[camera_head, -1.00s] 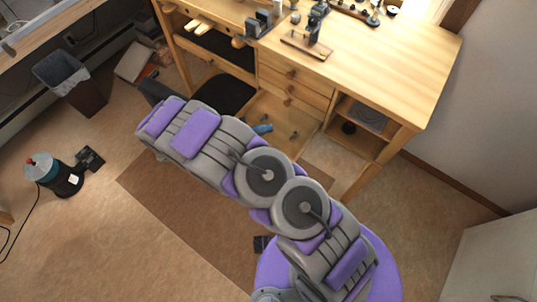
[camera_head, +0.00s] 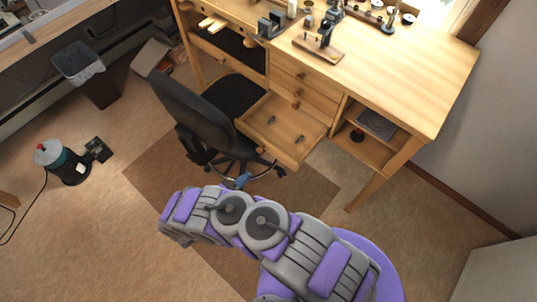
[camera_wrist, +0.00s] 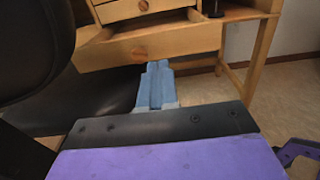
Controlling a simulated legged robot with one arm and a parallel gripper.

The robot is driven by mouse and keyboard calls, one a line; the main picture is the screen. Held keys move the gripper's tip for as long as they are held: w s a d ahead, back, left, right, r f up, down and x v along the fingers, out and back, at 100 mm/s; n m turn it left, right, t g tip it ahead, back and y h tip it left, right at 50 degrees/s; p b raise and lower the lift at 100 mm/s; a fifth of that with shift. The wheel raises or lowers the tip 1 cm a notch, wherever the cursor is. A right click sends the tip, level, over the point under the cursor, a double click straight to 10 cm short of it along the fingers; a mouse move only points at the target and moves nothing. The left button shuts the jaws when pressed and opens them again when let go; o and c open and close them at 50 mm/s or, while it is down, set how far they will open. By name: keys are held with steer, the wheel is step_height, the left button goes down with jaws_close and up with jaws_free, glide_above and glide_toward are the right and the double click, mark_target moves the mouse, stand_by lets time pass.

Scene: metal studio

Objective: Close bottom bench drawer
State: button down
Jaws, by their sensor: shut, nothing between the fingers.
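The bottom bench drawer (camera_head: 297,143) is pulled out of the wooden bench in the head view, with a few small dark items inside. In the wrist view its wooden front (camera_wrist: 190,43) with a round knob lies ahead of my gripper. My gripper (camera_wrist: 155,66) is shut and empty, its blue fingers pointing at the drawer front; they appear short of it. In the head view the blue gripper tip (camera_head: 242,180) shows low in front of the bench, left of and below the drawer. My arm hides part of the floor.
A black office chair (camera_head: 187,108) stands close left of the drawer; it also fills the left of the wrist view (camera_wrist: 30,45). Closed drawers (camera_head: 300,76) sit above. The brown mat (camera_head: 150,180) has bare room.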

steer(key=b, duration=0.3)
glide_toward(272, 149)
steer(key=x, duration=0.5)
steer(key=shift+w+d, duration=0.15)
steer(key=shift+d, duration=0.05)
steer(key=shift+w+d+r+b, duration=0.1)
steer(key=shift+w+d+b, duration=0.2)
steer(key=shift+w, duration=0.3)
steer(key=shift+d, duration=0.1)
